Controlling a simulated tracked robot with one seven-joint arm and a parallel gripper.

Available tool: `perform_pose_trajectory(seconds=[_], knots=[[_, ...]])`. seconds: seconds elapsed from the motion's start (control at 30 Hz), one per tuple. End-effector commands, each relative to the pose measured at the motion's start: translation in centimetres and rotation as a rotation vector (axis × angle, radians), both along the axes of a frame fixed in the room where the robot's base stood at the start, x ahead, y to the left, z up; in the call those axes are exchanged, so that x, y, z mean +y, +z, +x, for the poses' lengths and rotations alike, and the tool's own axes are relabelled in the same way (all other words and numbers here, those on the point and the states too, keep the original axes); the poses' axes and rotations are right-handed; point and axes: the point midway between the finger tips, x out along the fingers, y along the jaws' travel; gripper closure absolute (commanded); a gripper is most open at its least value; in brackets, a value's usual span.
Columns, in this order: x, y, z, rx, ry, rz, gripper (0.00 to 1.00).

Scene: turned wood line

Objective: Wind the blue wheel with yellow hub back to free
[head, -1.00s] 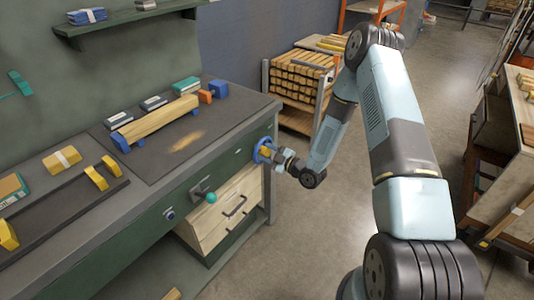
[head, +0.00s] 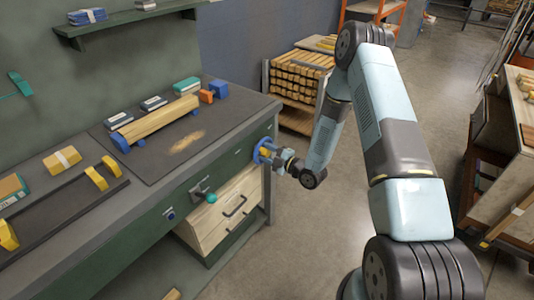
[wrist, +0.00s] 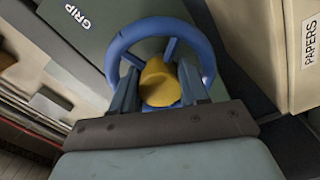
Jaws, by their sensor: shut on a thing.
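The blue wheel (head: 257,152) is mounted on the green front of the workbench, near its right end. In the wrist view the blue rim (wrist: 113,47) and its spokes show around the yellow hub (wrist: 160,82). My gripper (head: 272,156) is at the wheel, and in the wrist view its two fingers (wrist: 157,90) stand on either side of the yellow hub, shut on it. The lower part of the wheel is hidden behind my gripper.
A lever with a teal knob (head: 211,198) sticks out from the bench front, left of the wheel. A pale wooden drawer unit (head: 215,222) sits below. A wooden beam (head: 158,119) lies on the bench top. A rack of wood (head: 297,78) stands behind.

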Motion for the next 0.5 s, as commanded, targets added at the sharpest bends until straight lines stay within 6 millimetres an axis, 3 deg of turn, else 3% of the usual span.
perform_pose_trajectory(seconds=[0.2, 0.23, 0.3, 0.5], knots=[[0.08, -0.56, -0.41, 0.014, 0.004, -0.007, 0.86], [0.07, -0.56, -0.40, 0.014, 0.004, -0.007, 0.53], [0.06, -0.53, -0.36, 0.013, 0.004, -0.006, 0.46], [-0.04, -0.38, -0.27, 0.010, 0.002, -0.005, 0.46]])
